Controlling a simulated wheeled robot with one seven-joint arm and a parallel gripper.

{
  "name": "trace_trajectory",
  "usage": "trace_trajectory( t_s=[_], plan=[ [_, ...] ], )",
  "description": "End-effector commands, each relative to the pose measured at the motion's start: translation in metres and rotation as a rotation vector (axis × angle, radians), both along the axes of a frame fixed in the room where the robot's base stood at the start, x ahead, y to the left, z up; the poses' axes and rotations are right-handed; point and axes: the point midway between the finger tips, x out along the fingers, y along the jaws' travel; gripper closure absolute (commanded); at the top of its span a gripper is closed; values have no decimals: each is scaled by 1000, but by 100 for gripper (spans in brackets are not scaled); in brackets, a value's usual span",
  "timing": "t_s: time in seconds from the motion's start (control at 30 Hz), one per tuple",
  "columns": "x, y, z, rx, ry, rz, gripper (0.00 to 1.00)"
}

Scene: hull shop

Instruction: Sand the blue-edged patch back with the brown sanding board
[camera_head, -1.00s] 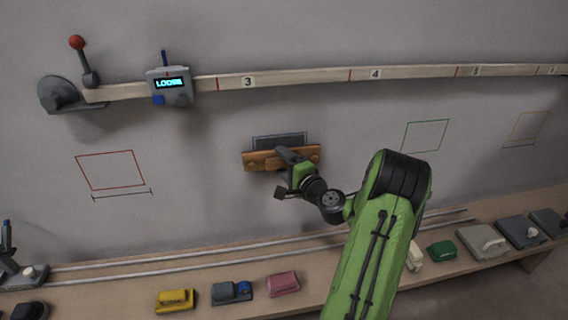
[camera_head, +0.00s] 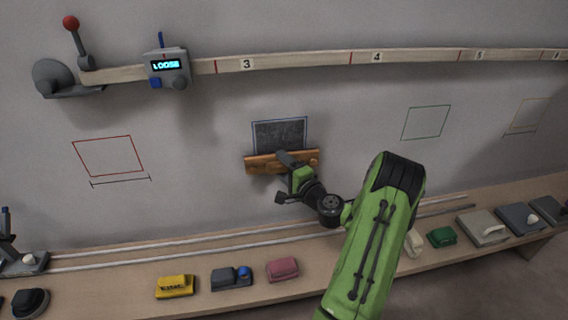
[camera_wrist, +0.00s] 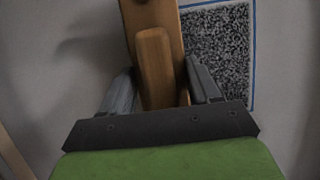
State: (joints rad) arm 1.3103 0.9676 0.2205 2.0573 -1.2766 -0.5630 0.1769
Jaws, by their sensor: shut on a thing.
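The blue-edged patch (camera_head: 279,134) is a dark, speckled square on the grey wall. It also shows in the wrist view (camera_wrist: 218,55), with its blue line along the edge. The brown sanding board (camera_head: 262,165) lies level across the patch's lower edge and covers that part. My gripper (camera_head: 290,167) is shut on the board's wooden handle (camera_wrist: 154,65), with one finger on each side of it. Whether the board's face touches the wall is hidden.
A wooden rail (camera_head: 310,62) with numbers runs above, carrying a grey box (camera_head: 167,68) that reads LOOSE. A red outline (camera_head: 108,156) is left, a green outline (camera_head: 426,122) right. The bench (camera_head: 205,262) below holds yellow (camera_head: 175,286), pink (camera_head: 282,269) and green (camera_head: 441,237) blocks.

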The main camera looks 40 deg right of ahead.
Motion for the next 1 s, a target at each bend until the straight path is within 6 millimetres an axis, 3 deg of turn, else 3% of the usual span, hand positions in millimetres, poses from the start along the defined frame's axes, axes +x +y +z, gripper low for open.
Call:
trace_trajectory(
  t_s=[1.0],
  plan=[
    [15, -10, 1, 0, -1, 1, 65]
  ],
)
